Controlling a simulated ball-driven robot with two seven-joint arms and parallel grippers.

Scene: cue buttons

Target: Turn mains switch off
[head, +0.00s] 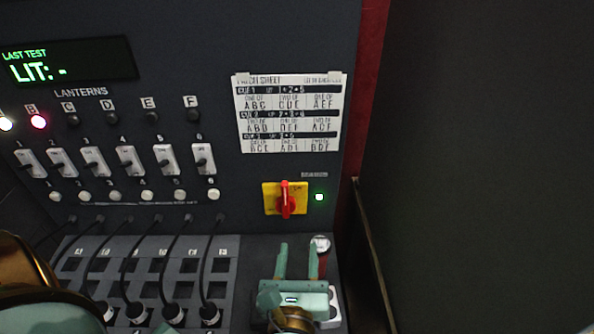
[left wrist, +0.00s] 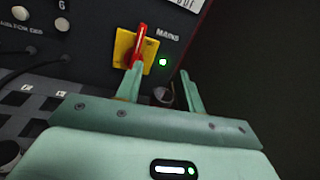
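The mains switch is a red rotary handle (head: 286,199) on a yellow plate (head: 269,198), low on the right of the dark panel. The handle stands upright. It also shows in the left wrist view (left wrist: 139,45), tilted by the camera angle. A green lamp (head: 319,197) beside it is lit. My left gripper (head: 298,248) is just below and in front of the switch, fingers apart, with nothing between them. In the left wrist view its left fingertip overlaps the plate's lower part; I cannot tell if it touches. My right gripper is not in view.
Left of the switch are a row of white slide switches (head: 165,158), small round buttons (head: 180,195) and black cables (head: 205,265) plugged into a grey board. A paper sheet (head: 290,134) hangs above the switch. A round silver item (head: 320,243) sits behind my gripper.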

